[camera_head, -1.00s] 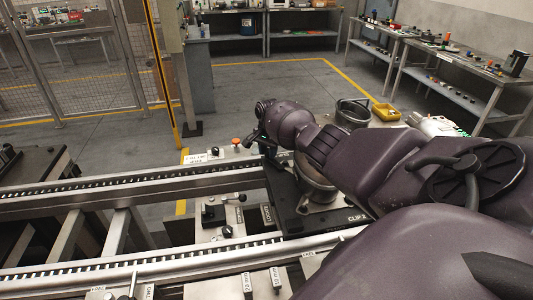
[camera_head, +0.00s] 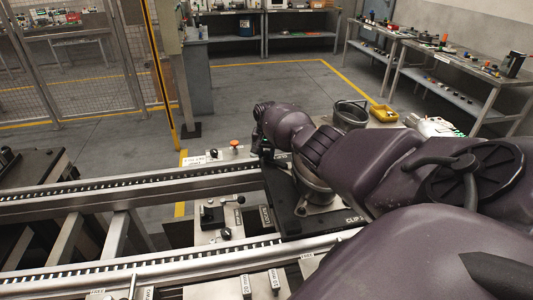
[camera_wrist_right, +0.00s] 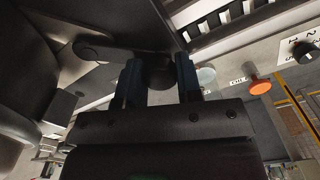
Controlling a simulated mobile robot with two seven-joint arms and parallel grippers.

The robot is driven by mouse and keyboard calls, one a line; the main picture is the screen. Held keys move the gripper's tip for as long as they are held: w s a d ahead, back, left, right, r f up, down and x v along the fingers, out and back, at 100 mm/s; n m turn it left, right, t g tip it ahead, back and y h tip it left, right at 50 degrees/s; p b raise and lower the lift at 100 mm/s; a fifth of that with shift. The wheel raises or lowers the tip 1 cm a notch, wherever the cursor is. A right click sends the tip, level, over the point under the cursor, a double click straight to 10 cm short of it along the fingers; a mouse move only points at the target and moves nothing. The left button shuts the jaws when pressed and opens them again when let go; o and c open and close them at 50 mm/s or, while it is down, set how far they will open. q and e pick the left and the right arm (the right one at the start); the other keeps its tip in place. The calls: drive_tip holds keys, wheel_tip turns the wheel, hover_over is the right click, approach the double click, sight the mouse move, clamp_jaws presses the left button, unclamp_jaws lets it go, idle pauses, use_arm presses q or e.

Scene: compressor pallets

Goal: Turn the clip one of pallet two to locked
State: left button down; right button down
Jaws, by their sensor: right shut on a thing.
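The dark plate of a pallet (camera_head: 283,208) rests on the conveyor, with a metal cylindrical compressor body (camera_head: 313,184) on it, partly hidden by my right arm. A label starting "CLIP" shows at the plate's front edge; its number is partly covered. My right gripper (camera_head: 266,150) is at the plate's far left corner, mostly hidden by its own wrist. In the right wrist view, its two blue-grey fingers (camera_wrist_right: 159,80) are on either side of a dark round knob (camera_wrist_right: 157,72) on a dark clip lever (camera_wrist_right: 95,50). The clip's lock marking is not readable. My left gripper is out of view.
Conveyor rails (camera_head: 130,192) run across the front. An orange button (camera_head: 234,143) stands on a panel behind, also in the right wrist view (camera_wrist_right: 258,87). A control plate with a black-knobbed lever (camera_head: 225,233) lies between the rails. A yellow bin (camera_head: 384,113) is beyond.

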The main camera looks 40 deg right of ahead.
drive_tip(key=c, duration=0.9)
unclamp_jaws()
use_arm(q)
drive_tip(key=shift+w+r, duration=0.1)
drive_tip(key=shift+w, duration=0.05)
use_arm(e)
drive_tip(key=shift+o, duration=0.6)
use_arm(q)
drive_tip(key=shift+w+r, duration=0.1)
use_arm(e)
drive_tip(key=shift+r, duration=0.1)
drive_tip(key=shift+r, duration=0.3)
wheel_tip(320, 180, up, 9)
drive_tip(key=shift+p, duration=1.25)
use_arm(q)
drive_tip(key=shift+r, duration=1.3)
use_arm(e)
drive_tip(key=shift+r, duration=0.5)
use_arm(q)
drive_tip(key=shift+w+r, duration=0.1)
